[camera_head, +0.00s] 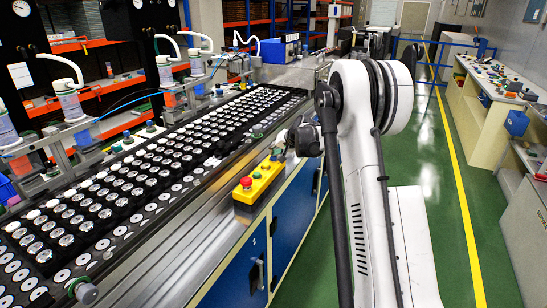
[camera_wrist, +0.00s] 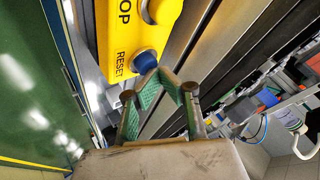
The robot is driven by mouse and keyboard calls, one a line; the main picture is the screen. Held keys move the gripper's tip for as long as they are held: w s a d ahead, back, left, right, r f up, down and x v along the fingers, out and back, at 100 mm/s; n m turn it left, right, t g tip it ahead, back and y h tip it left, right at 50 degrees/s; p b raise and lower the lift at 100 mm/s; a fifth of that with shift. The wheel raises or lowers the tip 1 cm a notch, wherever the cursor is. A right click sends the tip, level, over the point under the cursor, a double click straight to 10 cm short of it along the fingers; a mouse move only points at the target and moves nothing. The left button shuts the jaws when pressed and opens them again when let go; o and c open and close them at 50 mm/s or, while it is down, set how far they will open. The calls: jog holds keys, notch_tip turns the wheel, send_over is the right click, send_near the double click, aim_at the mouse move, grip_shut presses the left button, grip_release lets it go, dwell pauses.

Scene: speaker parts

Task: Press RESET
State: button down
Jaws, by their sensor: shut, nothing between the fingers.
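A yellow control box (camera_head: 262,181) sits on the metal edge of the conveyor bench in the head view. A red button (camera_head: 246,182) is on its near end. In the wrist view the yellow box (camera_wrist: 133,28) shows the word RESET beside a blue button (camera_wrist: 145,61), and part of another word ending in OP. My gripper (camera_wrist: 163,76) is shut and empty, its green-padded fingertips right by the blue button. I cannot tell whether they touch it. In the head view my gripper (camera_head: 283,145) is at the far end of the box, partly hidden by my arm.
A conveyor (camera_head: 120,195) with rows of round speaker parts lies left of the box. Blue cabinet doors (camera_head: 237,273) are below the bench. A green aisle floor (camera_head: 440,180) with a yellow line lies to the right, and a parts-covered workbench (camera_head: 495,80) stands beyond it.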

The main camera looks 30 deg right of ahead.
jog(key=shift+r, duration=0.55)
jog(key=shift+r+p, duration=1.25)
jog(key=shift+r, duration=1.8)
